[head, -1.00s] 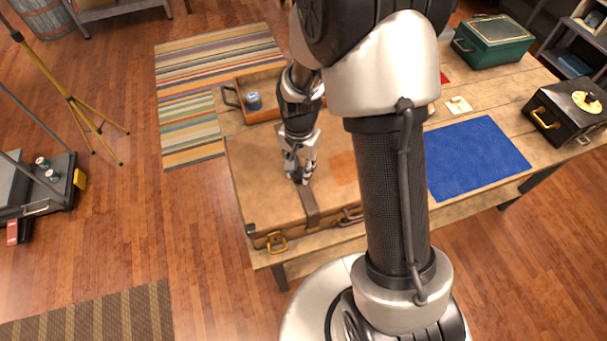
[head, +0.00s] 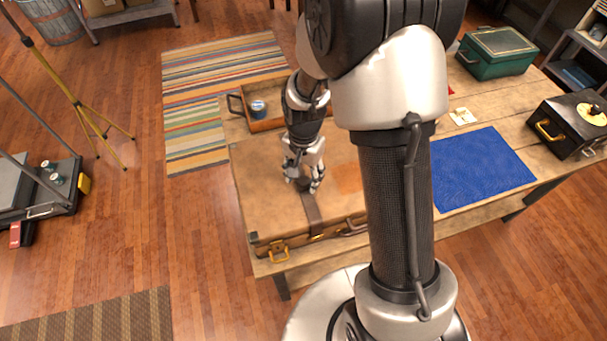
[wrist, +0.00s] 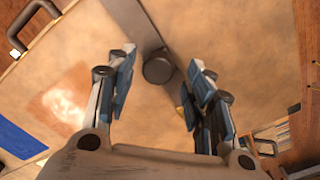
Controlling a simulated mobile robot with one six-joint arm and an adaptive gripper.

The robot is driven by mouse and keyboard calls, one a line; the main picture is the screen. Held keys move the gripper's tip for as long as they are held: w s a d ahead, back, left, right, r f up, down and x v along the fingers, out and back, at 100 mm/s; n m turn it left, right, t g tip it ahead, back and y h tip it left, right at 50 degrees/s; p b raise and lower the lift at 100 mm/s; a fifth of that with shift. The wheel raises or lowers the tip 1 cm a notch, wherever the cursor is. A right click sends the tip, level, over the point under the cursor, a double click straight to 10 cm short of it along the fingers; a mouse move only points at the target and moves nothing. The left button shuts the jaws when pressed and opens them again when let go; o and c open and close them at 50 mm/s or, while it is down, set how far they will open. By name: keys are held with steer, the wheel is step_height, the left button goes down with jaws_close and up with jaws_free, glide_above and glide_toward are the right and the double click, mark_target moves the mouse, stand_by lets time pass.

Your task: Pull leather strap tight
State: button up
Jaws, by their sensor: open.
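A tan suitcase (head: 262,205) lies shut on the wooden table. Its dark brown leather strap (head: 312,212) runs over the lid and down the front edge. My gripper (head: 304,184) points down over the lid at that end. In the wrist view my gripper (wrist: 160,66) is open, with one finger on each side of the strap end. I cannot tell whether the fingers touch the lid.
A wooden tray (head: 268,124) with a blue tin (head: 258,108) stands behind the suitcase. A blue mat (head: 480,165) lies to the right. A black box (head: 565,128) and a green box (head: 497,50) stand farther right. The suitcase has a brass latch (head: 278,252) and a front handle (head: 354,226).

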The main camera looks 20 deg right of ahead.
step_height(320, 180, up, 12)
steer(key=shift+f, duration=0.2)
stand_by(0.8)
steer(key=s+r+n+t+b, duration=0.2)
steer(key=s+r+n, duration=0.2)
steer(key=s, duration=0.5)
steer(key=s+r+n+t+b, duration=0.2)
steer(key=s+r+n+b, duration=0.1)
steer(key=s, duration=0.7)
steer(key=shift+s+r+n+t, duration=0.15)
steer(key=shift+r+n+t, duration=0.15)
steer(key=shift+r+n, duration=0.65)
steer(key=shift+f, duration=0.1)
